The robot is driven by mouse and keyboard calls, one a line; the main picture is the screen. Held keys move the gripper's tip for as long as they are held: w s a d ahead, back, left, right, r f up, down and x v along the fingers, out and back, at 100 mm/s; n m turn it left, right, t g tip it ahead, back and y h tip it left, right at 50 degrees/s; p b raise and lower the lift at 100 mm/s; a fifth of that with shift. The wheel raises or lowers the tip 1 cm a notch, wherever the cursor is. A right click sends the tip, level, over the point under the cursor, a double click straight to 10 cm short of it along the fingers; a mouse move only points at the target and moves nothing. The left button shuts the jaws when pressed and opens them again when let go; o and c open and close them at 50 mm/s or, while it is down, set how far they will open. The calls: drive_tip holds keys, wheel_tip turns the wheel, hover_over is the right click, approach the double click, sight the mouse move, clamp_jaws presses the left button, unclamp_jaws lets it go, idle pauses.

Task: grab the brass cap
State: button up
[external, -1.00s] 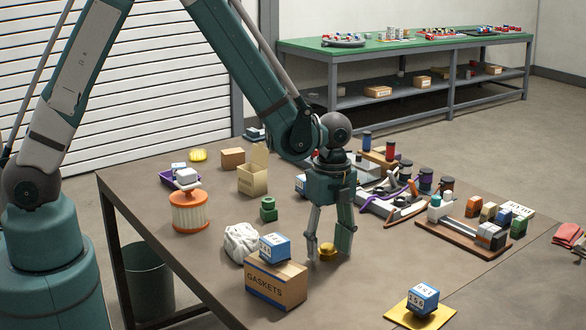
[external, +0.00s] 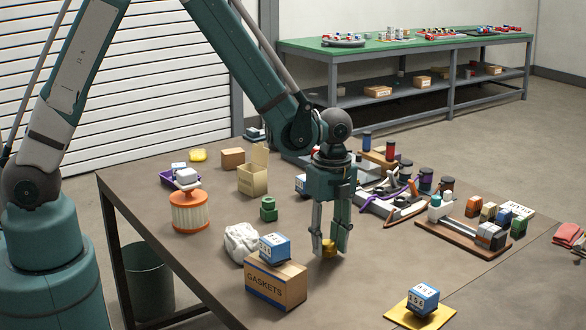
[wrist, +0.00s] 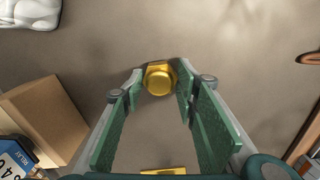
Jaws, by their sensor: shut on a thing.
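The brass cap (external: 329,247) is a small gold-coloured piece between the fingertips of my gripper (external: 331,248). In the wrist view the brass cap (wrist: 160,79) shows its round face and faceted rim. Both green fingers of my gripper (wrist: 159,88) close on its sides there. The fingers point down at the brown table. I cannot tell whether the cap still touches the table. Part of its sides is hidden by the fingers.
The gaskets box (external: 276,282) with a blue block (external: 274,248) on it stands close to the left of my gripper. A white rag (external: 241,242) lies behind it. A wooden rack (external: 463,238) stands to the right. The table front right of my gripper is clear up to a yellow mat (external: 398,314).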

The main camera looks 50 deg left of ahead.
sight(328, 242)
drive_tip(key=shift+r+p, duration=0.5)
drive_tip(key=shift+r, duration=4)
